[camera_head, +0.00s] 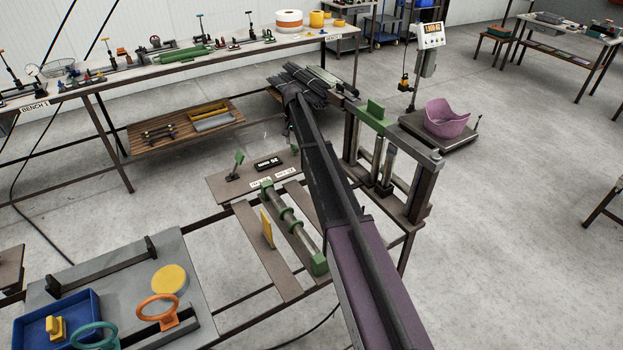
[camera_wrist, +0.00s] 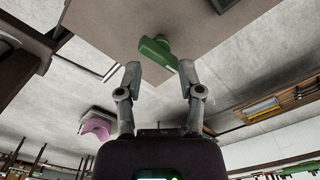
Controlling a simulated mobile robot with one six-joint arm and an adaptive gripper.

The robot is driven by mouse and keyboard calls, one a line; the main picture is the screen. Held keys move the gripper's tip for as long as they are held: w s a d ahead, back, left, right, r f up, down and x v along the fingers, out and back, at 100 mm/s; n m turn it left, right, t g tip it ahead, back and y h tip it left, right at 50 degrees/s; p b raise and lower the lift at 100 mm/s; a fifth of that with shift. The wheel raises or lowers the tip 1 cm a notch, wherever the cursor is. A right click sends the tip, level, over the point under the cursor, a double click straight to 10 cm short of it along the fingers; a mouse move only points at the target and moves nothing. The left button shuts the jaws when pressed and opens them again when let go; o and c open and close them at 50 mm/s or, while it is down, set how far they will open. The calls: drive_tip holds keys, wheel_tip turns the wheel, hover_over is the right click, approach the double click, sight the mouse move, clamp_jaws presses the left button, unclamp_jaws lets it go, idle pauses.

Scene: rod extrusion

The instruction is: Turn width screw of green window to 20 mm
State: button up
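In the wrist view, my gripper (camera_wrist: 159,72) is open, its two fingers apart. A green handle-like piece (camera_wrist: 156,48) on a brown plate (camera_wrist: 220,35) lies just beyond the fingertips. Its lower end overlaps the right fingertip in view; I cannot tell whether they touch. In the head view, my arm hides most of the gripper. A brown panel (camera_head: 222,184) there carries a tilted green lever (camera_head: 238,159) and a small dark display (camera_head: 268,163), its digits too small to read. Behind my arm stands a frame with a green block (camera_head: 375,108). I cannot tell which part is the window.
A green-ended roller (camera_head: 290,221) and a yellow plate (camera_head: 266,228) sit on the near frame. A scale (camera_head: 440,131) bears a purple basket (camera_head: 447,117). A blue tray (camera_head: 28,330) is at the lower left. A crowded bench (camera_head: 60,108) runs behind. Open floor lies right.

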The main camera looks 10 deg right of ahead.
sight(294, 146)
drive_tip(key=shift+r+p, duration=5.6)
drive_tip(key=shift+r, duration=0.25)
drive_tip(key=s+f+b, duration=0.3)
drive_tip(key=s, duration=1.2)
drive_tip(key=s+f+b, duration=0.4)
drive_tip(key=s, duration=1)
drive_tip(key=shift+s, duration=0.35)
drive_tip(key=shift+f, duration=0.15)
drive_tip(key=s+f+n+b, duration=0.1)
drive_tip(key=s+n+b, duration=0.1)
drive_tip(key=s, duration=0.6)
drive_tip(key=s+f+n+b, duration=0.2)
drive_tip(key=s, duration=0.5)
drive_tip(key=shift+s+f+n, duration=0.3)
drive_tip(key=shift+s+n, duration=0.1)
drive_tip(key=shift+s, duration=0.1)
